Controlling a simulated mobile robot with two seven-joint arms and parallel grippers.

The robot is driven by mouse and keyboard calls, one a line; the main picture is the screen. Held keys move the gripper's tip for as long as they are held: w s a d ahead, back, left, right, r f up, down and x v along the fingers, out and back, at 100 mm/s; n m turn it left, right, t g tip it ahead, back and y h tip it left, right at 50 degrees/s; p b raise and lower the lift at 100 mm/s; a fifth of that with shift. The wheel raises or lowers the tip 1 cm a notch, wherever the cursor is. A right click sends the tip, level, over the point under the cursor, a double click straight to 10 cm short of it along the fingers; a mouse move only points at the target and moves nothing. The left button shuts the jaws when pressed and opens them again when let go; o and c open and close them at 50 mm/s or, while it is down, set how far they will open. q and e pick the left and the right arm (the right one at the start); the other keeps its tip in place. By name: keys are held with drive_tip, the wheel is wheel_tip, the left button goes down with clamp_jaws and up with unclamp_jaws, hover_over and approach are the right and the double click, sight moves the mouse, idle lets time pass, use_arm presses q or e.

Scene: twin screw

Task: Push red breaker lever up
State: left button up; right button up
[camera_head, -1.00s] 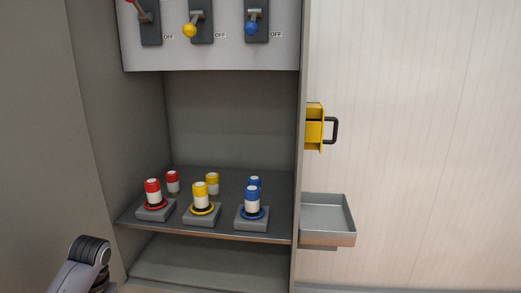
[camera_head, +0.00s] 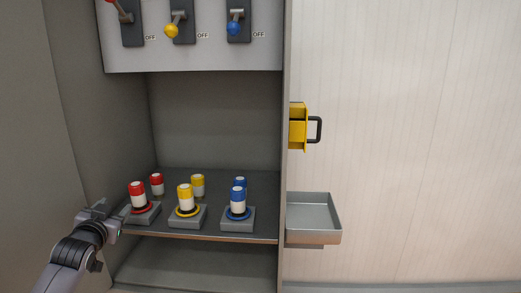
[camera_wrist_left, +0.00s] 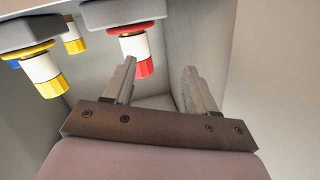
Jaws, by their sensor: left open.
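The red breaker lever (camera_head: 119,10) is at the top left of the head view on a dark plate, its red knob partly cut off by the frame's top edge. The lever arm slants up and left from its pivot, with an OFF label low beside the plate. My left gripper (camera_head: 122,214) is low at the left of the cabinet, beside the front red-capped cylinder and well below the lever. It is open and empty; its two fingers (camera_wrist_left: 160,68) stand apart in the left wrist view. My right gripper is not in view.
Yellow (camera_head: 178,22) and blue (camera_head: 236,20) levers hang knob-down beside the red one. Red (camera_head: 138,196), yellow (camera_head: 185,198) and blue (camera_head: 238,200) capped cylinders stand on the shelf. A yellow handled box (camera_head: 299,126) and grey tray (camera_head: 314,218) are at the right. Space between shelf and panel is clear.

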use_arm(q)
drive_tip(key=s+d+f+m+g+h, duration=0.1)
drive_tip(key=s+d+f, duration=0.4)
drive_tip(key=s+f, duration=0.4)
drive_tip(key=s+d+f+g+h, duration=0.1)
drive_tip(key=s+d+f+h, duration=0.1)
drive_tip(key=s+d+f, duration=0.6)
drive_tip(key=s+d+f+g, duration=0.1)
drive_tip(key=s+f, duration=0.2)
drive_tip(key=s, duration=0.4)
drive_tip(key=s+d+f+g, duration=0.1)
drive_tip(key=s+d+f, duration=0.1)
drive_tip(key=s+f, duration=0.2)
drive_tip(key=s+d+f+g+h, duration=0.1)
drive_tip(key=s+f, duration=0.3)
drive_tip(key=s, duration=0.6)
drive_tip(key=shift+d+n+g, duration=0.3)
drive_tip(key=shift+n+g, duration=0.1)
drive_tip(key=shift+g, duration=0.2)
